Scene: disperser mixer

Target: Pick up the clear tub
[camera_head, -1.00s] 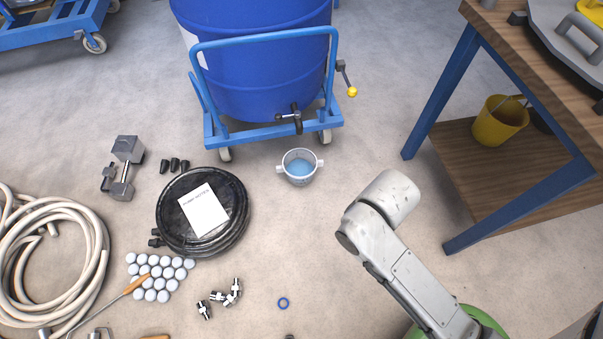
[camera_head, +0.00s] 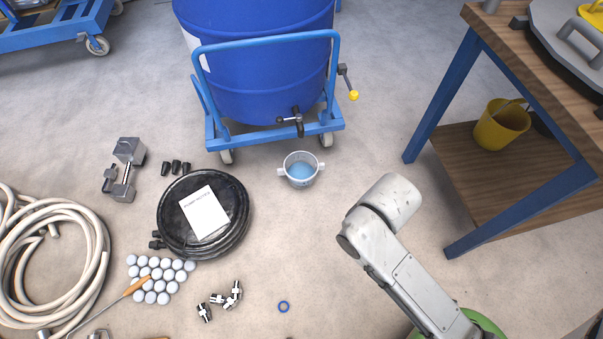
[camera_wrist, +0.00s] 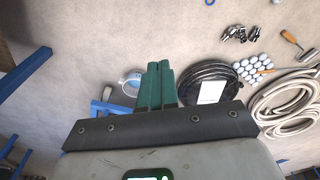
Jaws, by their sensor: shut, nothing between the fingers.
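The clear tub (camera_head: 300,169) stands upright on the floor in front of the blue drum's trolley, below the drum's tap. It has two side handles and holds some blue liquid. In the wrist view the tub (camera_wrist: 130,82) is partly hidden behind my gripper (camera_wrist: 157,66), just left of its fingers. The green fingers are shut together with nothing between them. They appear apart from the tub. In the head view only my grey arm shows, to the right of the tub; the gripper is out of sight there.
The blue drum (camera_head: 255,60) on its blue trolley (camera_head: 216,138) stands behind the tub. A black coiled hose (camera_head: 170,222) with a white card lies left. A workbench (camera_head: 455,95) stands right. Fittings (camera_head: 222,300) and a blue ring (camera_head: 283,307) lie in front. Floor around the tub is mostly clear.

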